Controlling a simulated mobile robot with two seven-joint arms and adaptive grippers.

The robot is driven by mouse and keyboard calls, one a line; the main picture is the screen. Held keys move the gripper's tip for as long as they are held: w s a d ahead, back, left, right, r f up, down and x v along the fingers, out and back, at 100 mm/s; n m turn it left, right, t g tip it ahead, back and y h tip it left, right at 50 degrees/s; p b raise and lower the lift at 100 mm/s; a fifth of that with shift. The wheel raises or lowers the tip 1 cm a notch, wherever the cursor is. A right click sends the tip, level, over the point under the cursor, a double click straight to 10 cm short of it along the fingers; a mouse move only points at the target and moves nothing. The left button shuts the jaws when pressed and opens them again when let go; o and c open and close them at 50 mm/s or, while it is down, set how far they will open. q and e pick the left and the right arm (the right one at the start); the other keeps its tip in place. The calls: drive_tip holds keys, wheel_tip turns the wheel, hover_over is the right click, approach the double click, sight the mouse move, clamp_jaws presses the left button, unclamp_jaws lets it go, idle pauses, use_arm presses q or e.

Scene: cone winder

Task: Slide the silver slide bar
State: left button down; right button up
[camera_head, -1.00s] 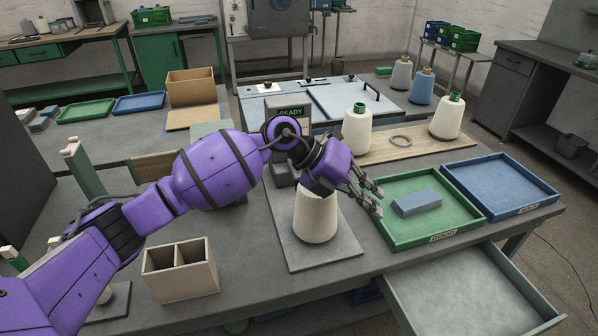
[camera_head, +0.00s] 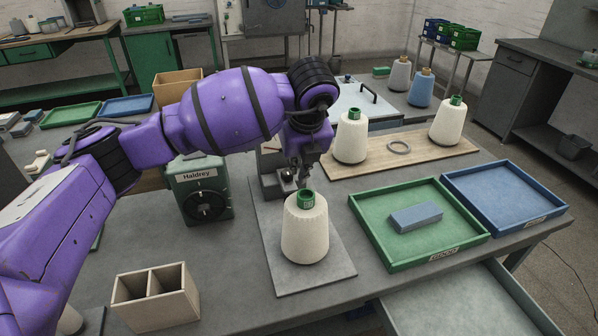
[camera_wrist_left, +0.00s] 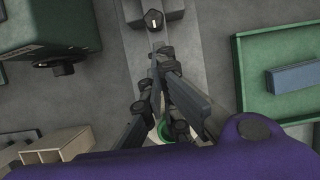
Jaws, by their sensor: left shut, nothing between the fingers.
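My left gripper (camera_head: 303,180) is shut and empty, pointing down just behind the white yarn cone (camera_head: 305,236) with a green top. The cone stands on a grey base plate (camera_head: 335,270). A small grey block with a dark knob (camera_head: 287,175) is beside the fingertips; the knob also shows in the left wrist view (camera_wrist_left: 153,19). There, my left gripper (camera_wrist_left: 160,72) is over the plate, below the knob. A narrow pale strip (camera_wrist_left: 158,46) runs from the knob towards the fingers; I cannot tell whether it is the silver slide bar. My right gripper is out of view.
A green tray (camera_head: 372,244) with a blue-grey block and a blue tray (camera_head: 545,206) are on the right. A green Haldrey machine (camera_head: 202,178) and a divided wooden box (camera_head: 157,309) are on the left. Two cones and a ring rest on a wooden board (camera_head: 440,149) behind.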

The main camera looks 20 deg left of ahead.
use_arm(q)
approach(288, 186)
drive_tip(key=f, duration=0.5)
drive_tip(key=shift+s+d, duration=0.2)
drive_tip(key=shift+d, duration=0.05)
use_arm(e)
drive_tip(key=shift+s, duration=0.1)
use_arm(q)
drive_tip(key=shift+w, duration=0.1)
drive_tip(key=shift+w+a+f+b, duration=0.1)
drive_tip(key=shift+w+a+b, duration=0.2)
drive_tip(key=shift+w+a, duration=0.55)
drive_tip(key=shift+d, duration=0.2)
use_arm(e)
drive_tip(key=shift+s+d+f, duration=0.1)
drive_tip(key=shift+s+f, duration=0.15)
use_arm(q)
drive_tip(key=shift+a, duration=0.15)
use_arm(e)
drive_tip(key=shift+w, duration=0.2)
